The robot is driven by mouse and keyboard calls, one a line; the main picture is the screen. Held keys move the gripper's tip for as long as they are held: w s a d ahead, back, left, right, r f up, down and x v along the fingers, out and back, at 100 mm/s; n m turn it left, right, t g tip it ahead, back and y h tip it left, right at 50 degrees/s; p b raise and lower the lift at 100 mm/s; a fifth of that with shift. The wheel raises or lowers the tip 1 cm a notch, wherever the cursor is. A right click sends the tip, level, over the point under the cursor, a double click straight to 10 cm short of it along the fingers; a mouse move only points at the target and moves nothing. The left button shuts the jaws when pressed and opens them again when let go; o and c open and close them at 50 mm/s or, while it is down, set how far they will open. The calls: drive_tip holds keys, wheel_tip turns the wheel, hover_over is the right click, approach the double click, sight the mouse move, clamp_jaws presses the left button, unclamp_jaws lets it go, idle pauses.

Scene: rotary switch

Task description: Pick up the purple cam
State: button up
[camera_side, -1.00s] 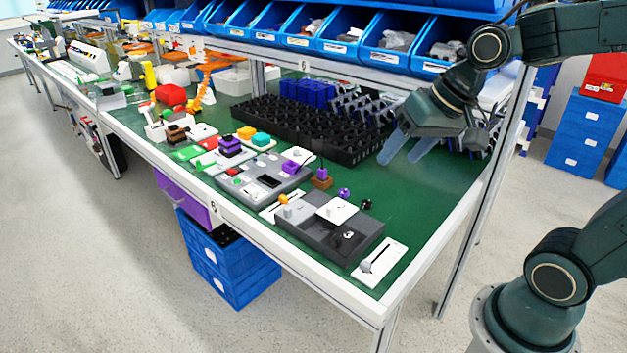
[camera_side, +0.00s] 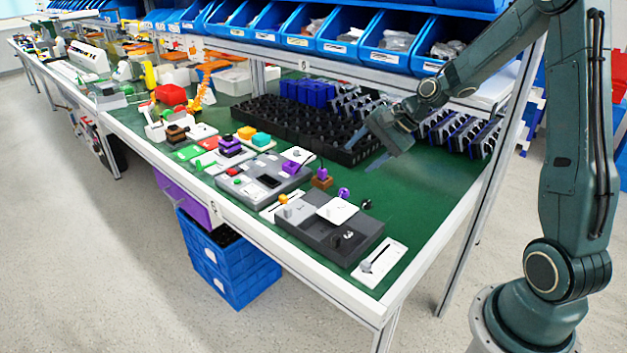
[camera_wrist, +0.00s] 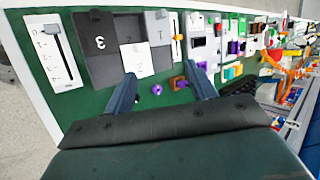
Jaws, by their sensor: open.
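A small round purple piece (camera_side: 344,193), which looks like the purple cam, stands on the green bench top behind the dark grey switch panel (camera_side: 319,229). In the wrist view the purple piece (camera_wrist: 157,89) shows between my two fingers, further below them. My gripper (camera_side: 367,151) is open and empty, above the bench and behind the purple piece, apart from it. Its fingers (camera_wrist: 160,73) are spread in the wrist view. A brown block with a purple top (camera_side: 322,174) stands close by; it also shows in the wrist view (camera_wrist: 178,83).
A small black piece (camera_side: 367,204) lies beside the purple one. The panel has a white square tile (camera_side: 337,210). A white slider plate (camera_side: 380,262) lies at the front corner. A black grid tray (camera_side: 315,130) lies behind. Blue bins (camera_side: 340,40) hang above. Green bench right of the pieces is clear.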

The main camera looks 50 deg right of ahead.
drive_tip(key=d+f+m+t, duration=0.1)
drive_tip(key=d+f+m, duration=0.4)
drive_tip(key=d+f+m+t+y, duration=0.1)
drive_tip(key=d+f+m+t, duration=0.1)
drive_tip(key=d+f+m, duration=0.2)
drive_tip(key=d+f+m+t, duration=0.2)
drive_tip(key=d+f+m, duration=0.3)
drive_tip(key=d+f, duration=0.1)
drive_tip(key=shift+s+d+f+m+y, duration=0.25)
drive_tip(key=shift+s+f+m+y, duration=0.1)
drive_tip(key=shift+f, duration=0.25)
drive_tip(key=shift+s+d+f+m+t, duration=0.2)
drive_tip(key=shift+d+f+m+t, duration=0.15)
drive_tip(key=shift+m, duration=0.1)
drive_tip(key=shift+a, duration=0.1)
approach(342, 192)
drive_tip(key=shift+w+f, duration=0.5)
drive_tip(key=shift+w, duration=0.3)
drive_tip(key=shift+x, duration=2.8)
